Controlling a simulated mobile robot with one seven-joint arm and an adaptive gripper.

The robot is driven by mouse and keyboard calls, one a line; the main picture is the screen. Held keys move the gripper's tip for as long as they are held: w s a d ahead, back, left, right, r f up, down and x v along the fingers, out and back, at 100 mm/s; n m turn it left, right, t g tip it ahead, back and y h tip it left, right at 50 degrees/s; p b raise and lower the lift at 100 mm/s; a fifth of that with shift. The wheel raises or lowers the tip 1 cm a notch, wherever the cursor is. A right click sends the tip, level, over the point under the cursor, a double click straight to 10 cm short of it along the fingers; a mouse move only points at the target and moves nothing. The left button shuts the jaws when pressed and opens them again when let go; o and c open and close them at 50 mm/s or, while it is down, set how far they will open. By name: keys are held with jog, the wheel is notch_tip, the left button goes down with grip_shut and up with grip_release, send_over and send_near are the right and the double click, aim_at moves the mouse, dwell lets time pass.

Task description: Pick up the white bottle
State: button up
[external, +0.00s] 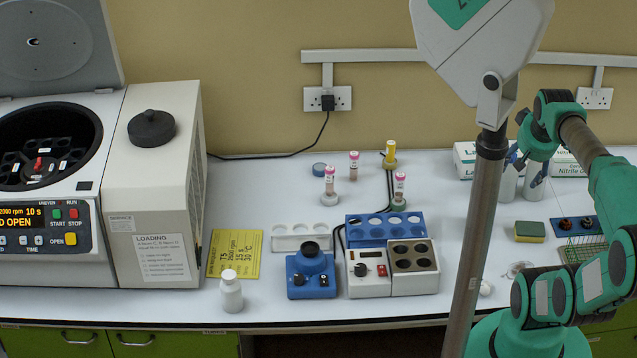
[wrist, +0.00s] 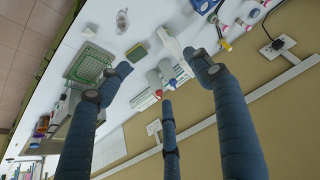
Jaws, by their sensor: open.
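The white bottle (external: 231,293) stands upright near the front edge of the bench, right of the large centrifuge and in front of the yellow card. It has a white cap, and nothing touches it. My gripper (external: 520,160) is far to the right of it, above the right part of the bench and well apart from it. In the wrist view my gripper (wrist: 160,66) shows three blue fingers spread open with nothing between them. I cannot make out the white bottle in the wrist view.
The centrifuge (external: 155,200) stands left of the bottle, with its lid open. A blue mixer (external: 311,274), a white heating block (external: 381,273) and racks (external: 386,229) stand between the bottle and my arm. A metal pole (external: 474,240) crosses the view.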

jog(key=w+a+r+g+y+p, duration=0.1)
jog(key=w+a+r+g+p, duration=0.15)
jog(key=w+a, duration=1)
jog(key=w+a+f+p, duration=0.1)
jog(key=w+a+f, duration=0.15)
jog(key=a, duration=0.85)
jog(key=w+a+f+p, duration=0.1)
jog(key=w+a+f, duration=0.15)
jog(key=a, duration=0.75)
jog(key=n+g+h+p, duration=0.1)
jog(key=g+p, duration=0.2)
jog(key=p, duration=0.1)
send_over(228, 274)
jog(key=f, duration=2.1)
jog(key=shift+w+d+f, duration=0.1)
jog(key=shift+w+f, duration=0.15)
jog(key=shift+f, duration=0.1)
jog(key=shift+s+f, duration=0.15)
jog(key=shift+s, duration=0.05)
